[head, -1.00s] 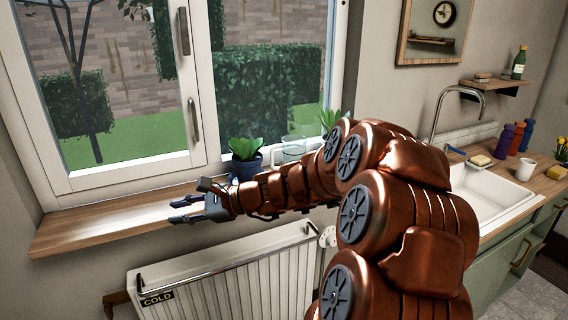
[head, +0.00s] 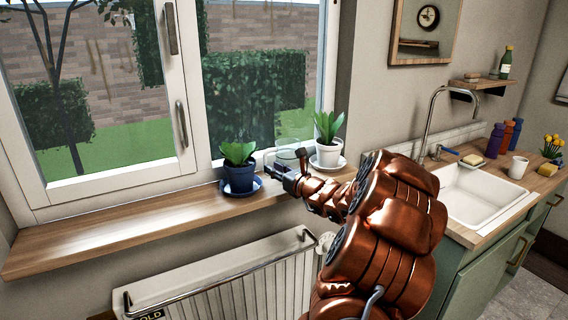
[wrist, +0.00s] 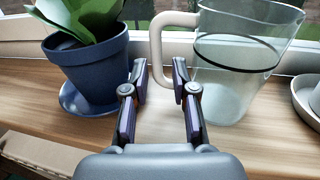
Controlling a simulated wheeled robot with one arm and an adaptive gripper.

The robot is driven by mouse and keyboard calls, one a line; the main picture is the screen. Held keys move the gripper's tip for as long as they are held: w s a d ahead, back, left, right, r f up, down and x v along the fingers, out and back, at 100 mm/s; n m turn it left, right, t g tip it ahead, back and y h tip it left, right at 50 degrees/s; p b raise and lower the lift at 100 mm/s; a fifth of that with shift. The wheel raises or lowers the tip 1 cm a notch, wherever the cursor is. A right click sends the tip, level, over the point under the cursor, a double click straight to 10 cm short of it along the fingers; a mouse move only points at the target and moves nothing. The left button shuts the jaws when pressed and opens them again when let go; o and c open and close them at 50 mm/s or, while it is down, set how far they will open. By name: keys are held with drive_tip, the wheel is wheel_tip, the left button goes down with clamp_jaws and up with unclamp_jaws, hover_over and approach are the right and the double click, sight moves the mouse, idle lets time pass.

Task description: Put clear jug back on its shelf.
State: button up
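The clear jug (wrist: 240,70) stands upright on the wooden windowsill, between a blue pot and a white pot. It is see-through, with a dark line around it and a pale handle (wrist: 157,45) on its left in the wrist view. In the head view the jug (head: 291,156) is partly hidden by my gripper (head: 274,168). In the wrist view my gripper (wrist: 160,80) is open, its fingers pointing at the handle, which shows between them. I cannot tell whether they touch it. A small wooden wall shelf (head: 478,85) holds a green bottle and a small block.
The blue plant pot (wrist: 92,70) on its saucer is close to the left finger. The white plant pot (head: 327,152) is right of the jug. The sill's left part (head: 110,230) is bare. A radiator (head: 230,285) is below; the sink (head: 488,195) is at right.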

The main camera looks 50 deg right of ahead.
drive_tip(key=shift+w+d+f+p, duration=0.1)
drive_tip(key=shift+w+f+p, duration=0.1)
drive_tip(key=shift+w, duration=1)
drive_tip(key=shift+w+d+f+p, duration=0.1)
drive_tip(key=shift+w+p, duration=0.1)
drive_tip(key=shift+w, duration=1)
clamp_jaws()
